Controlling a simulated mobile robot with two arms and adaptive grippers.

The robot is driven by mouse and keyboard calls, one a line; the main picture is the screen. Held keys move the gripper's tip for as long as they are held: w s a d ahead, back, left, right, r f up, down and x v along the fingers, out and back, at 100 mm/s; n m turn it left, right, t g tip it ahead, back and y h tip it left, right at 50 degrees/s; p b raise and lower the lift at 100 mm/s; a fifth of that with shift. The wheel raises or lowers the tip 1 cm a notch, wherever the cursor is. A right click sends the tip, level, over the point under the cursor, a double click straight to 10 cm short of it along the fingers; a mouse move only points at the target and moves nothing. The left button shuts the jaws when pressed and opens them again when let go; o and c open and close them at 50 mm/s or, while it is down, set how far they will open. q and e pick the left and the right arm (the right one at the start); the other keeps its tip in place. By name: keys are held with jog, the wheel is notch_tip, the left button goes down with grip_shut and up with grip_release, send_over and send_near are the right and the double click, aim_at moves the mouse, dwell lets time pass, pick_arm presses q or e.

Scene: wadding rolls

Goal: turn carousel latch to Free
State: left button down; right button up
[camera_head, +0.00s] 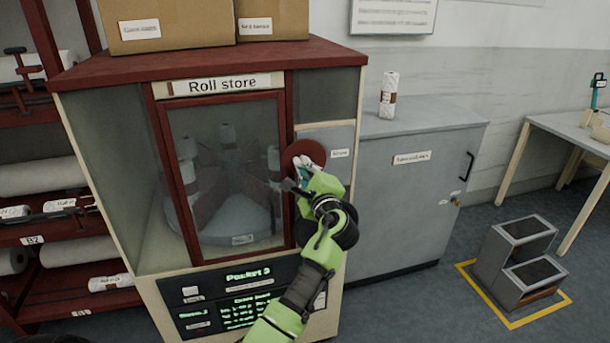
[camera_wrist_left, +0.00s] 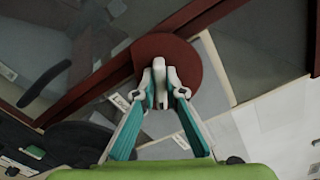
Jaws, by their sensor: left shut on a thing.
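The roll store (camera_head: 110,190) is a cabinet with a red top and a glass door (camera_head: 230,150); a round carousel with rolls shows behind the glass. The carousel latch is a dark red disc (camera_head: 303,155) right of the door, with a pale handle across its middle. My left gripper (camera_head: 308,172) is at the disc and partly hides it. In the left wrist view, the fingers of the left gripper (camera_wrist_left: 161,92) are shut on the pale latch handle (camera_wrist_left: 159,75), in front of the red disc (camera_wrist_left: 195,62). The latch label (camera_head: 339,154) is too small to read. My right gripper is not in view.
A display below the door reads "Pocket 3" (camera_head: 248,273). A grey cabinet (camera_head: 405,200) stands to the right with one wrapped roll (camera_head: 389,95) on top. A grey step (camera_head: 515,260) stands inside yellow floor tape. Red shelves (camera_head: 60,240) with rolls are at the left.

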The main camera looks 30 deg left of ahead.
pick_arm(q)
jog(key=n+b, duration=0.1)
jog(key=n, duration=0.1)
jog(key=n+b, duration=0.3)
jog(key=n, duration=0.1)
jog(key=shift+f+b, duration=0.3)
jog(key=shift+f, duration=0.1)
dwell(0.3)
jog(key=c, duration=2.1)
grip_release()
jog(key=shift+r, duration=0.1)
